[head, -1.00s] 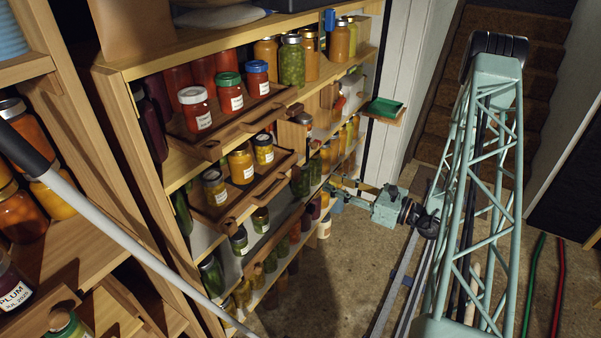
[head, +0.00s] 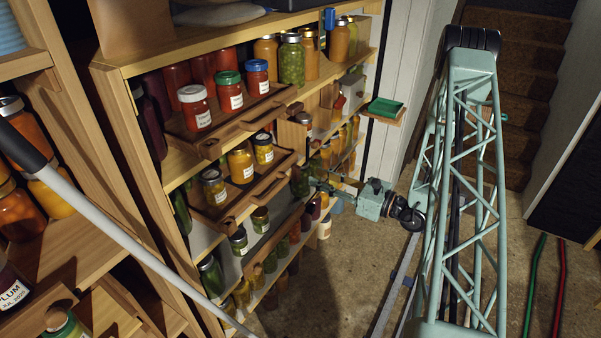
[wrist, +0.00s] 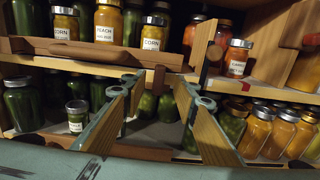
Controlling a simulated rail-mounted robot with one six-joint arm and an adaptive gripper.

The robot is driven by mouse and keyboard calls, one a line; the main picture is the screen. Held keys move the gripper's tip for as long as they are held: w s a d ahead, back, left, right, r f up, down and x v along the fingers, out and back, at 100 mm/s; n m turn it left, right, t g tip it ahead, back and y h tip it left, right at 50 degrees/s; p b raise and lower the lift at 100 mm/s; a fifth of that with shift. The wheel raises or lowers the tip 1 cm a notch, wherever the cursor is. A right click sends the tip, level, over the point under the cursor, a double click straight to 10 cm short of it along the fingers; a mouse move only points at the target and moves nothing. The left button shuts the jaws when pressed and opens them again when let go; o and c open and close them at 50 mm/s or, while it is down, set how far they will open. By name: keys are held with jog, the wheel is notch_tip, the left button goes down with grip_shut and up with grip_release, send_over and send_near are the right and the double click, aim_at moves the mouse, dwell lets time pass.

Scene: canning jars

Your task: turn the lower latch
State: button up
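A small dark-wood latch (wrist: 158,80) hangs upright below the right end of the lower jar tray in the wrist view. My gripper (wrist: 157,92) is open, with one finger to the left of the latch and the other to the right. The fingers appear apart from it, and I cannot tell how far ahead it is. In the head view my gripper (head: 318,183) is at the right end of the lower tray (head: 247,197), and the latch is too small to make out.
The lower tray holds jars labelled peach (wrist: 107,21) and corn (wrist: 153,33). Green jars (wrist: 77,115) stand on the shelf below, and orange jars (wrist: 280,135) are at the right. A wooden upright (wrist: 203,48) stands right of the tray. The floor (head: 320,285) before the shelves is clear.

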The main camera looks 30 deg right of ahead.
aim_at(300, 170)
jog(key=shift+b+x, duration=0.6)
jog(key=shift+x, duration=3.55)
jog(key=c, duration=0.9)
jog(key=shift+o, duration=0.2)
